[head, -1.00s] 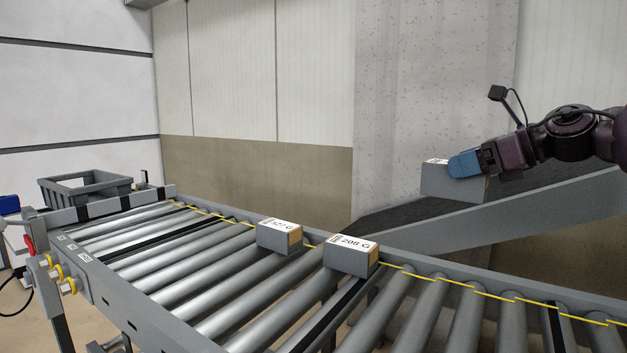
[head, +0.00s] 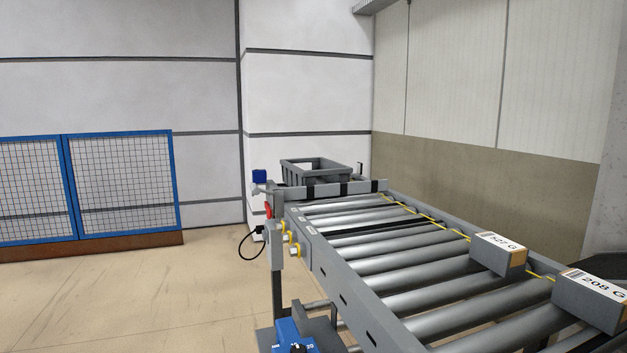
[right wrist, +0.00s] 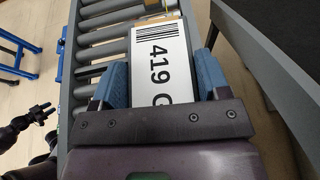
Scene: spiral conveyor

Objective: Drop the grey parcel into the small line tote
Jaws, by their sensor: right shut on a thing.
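My right gripper (right wrist: 160,88) is shut on a parcel (right wrist: 165,55) in the right wrist view, with one blue finger on each side. The parcel's top has a white label with a barcode and "419 G", partly hidden by the gripper. Conveyor rollers show beyond it. A small grey open tote (head: 322,177) stands past the far end of the roller conveyor in the head view; its floor is hidden. Neither gripper shows in the head view now.
Two grey parcels, "527 G" (head: 499,258) and "208 G" (head: 590,306), rest on the roller conveyor (head: 385,273). Yellow buttons (head: 290,238) sit on its near side. A blue mesh fence (head: 120,190) stands at left; the floor before it is clear.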

